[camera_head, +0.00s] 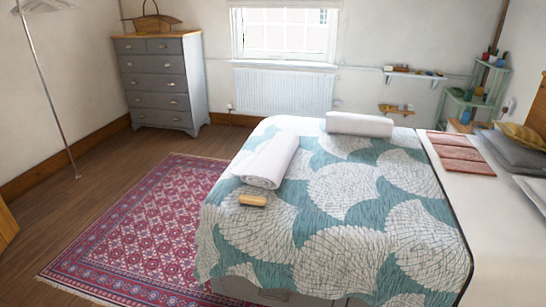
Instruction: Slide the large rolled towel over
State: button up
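A large white rolled towel (270,161) lies on the left part of the bed, its spiral end towards me. A second white roll (360,124) lies crosswise near the far edge of the bed; I cannot tell for certain which one is the larger. Both rest on the teal and white patterned bedspread (340,215). A small tan block, perhaps a brush or soap (252,200), lies just in front of the left towel's near end. My gripper is not in view.
A pink patterned rug (130,230) covers the floor left of the bed. A grey chest of drawers (160,85) stands at the back left, beside a metal rail post (48,95). Folded reddish cloth (460,153) and pillows (510,150) lie at right. The bedspread's front is clear.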

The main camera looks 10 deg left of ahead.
aim_at(267, 169)
jog(key=i+j+u, duration=0.25)
jog(key=j+u, duration=0.2)
jog(key=i+j+u, duration=0.3)
jog(key=u, duration=0.2)
jog(key=i+j+u, duration=0.2)
jog(key=i+u, duration=0.25)
jog(key=i+j+u, duration=0.2)
jog(key=u, duration=0.15)
jog(key=i+j+u, duration=0.1)
jog(key=i+u, duration=0.55)
jog(key=i+z, duration=0.2)
jog(key=i, duration=0.35)
jog(key=i+z, duration=0.2)
jog(key=i, duration=0.3)
jog(key=i+j+z, duration=0.2)
jog(key=i, duration=0.3)
jog(key=i+l+z, duration=0.2)
jog(key=i+z, duration=0.55)
jog(key=i, duration=0.2)
jog(key=i+j+z, duration=0.1)
jog(key=i+z, duration=0.3)
jog(key=i+j+z, duration=0.25)
jog(key=i+z, duration=0.15)
jog(key=i, duration=0.2)
jog(key=i+z, duration=0.45)
jog(key=i+j+z, duration=0.2)
jog(key=i+z, duration=0.2)
jog(key=i, duration=0.2)
jog(key=i+j+z, duration=1.3)
jog(key=j, duration=0.2)
